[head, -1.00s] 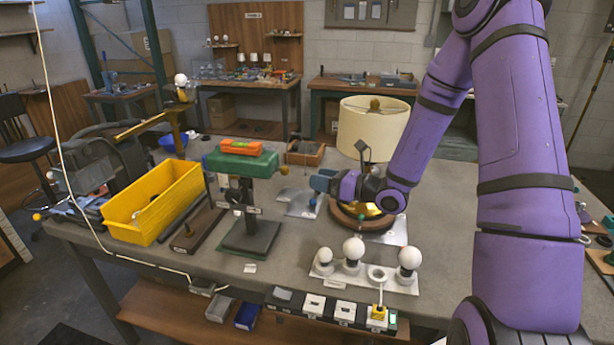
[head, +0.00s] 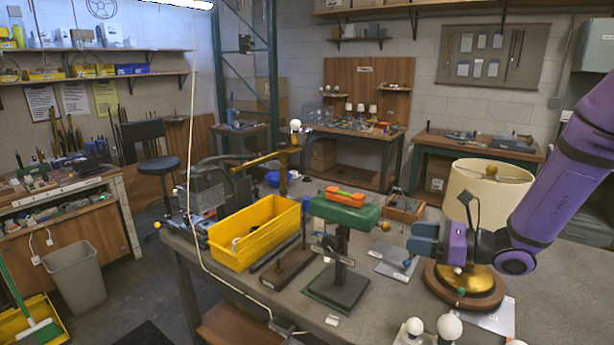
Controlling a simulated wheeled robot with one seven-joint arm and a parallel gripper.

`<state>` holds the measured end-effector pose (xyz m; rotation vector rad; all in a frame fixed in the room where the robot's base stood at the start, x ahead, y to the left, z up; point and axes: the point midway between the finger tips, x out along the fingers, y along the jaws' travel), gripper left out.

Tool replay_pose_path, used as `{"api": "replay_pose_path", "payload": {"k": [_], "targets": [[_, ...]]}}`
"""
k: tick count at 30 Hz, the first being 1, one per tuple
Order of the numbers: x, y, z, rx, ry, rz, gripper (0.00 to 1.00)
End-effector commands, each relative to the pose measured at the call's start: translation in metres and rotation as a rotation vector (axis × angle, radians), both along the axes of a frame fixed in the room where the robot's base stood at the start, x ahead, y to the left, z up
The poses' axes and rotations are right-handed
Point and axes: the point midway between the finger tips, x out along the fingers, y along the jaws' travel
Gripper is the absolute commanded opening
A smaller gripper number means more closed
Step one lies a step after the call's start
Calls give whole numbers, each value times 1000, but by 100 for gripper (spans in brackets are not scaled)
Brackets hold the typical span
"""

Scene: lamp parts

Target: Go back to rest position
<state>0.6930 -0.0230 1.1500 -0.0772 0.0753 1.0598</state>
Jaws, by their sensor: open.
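My gripper (head: 424,241), with blue fingers on a purple wrist, is at the right of the head view. It hangs over the workbench (head: 560,265) in front of a lamp. Nothing shows between its fingers. The lamp has a cream shade (head: 484,197) and a brass base (head: 468,280) on a round wooden disc (head: 452,290). My wrist covers part of the lamp between shade and base; I cannot tell whether they touch. My purple arm reaches in from the right edge.
A yellow bin (head: 255,235) and a green-topped stand (head: 345,214) with an orange level (head: 345,197) are left of my gripper. White bulbs (head: 449,326) show at the bottom edge. Shelves, a grey waste bin (head: 75,277) and a stool (head: 158,167) are farther left.

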Motion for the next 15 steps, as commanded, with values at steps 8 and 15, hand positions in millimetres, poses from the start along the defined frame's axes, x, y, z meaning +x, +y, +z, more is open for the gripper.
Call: {"api": "replay_pose_path", "payload": {"k": [8,15], "targets": [[-66,39,46,-336,-207,351,54],[-122,48,70,-639,-392,620,54]]}}
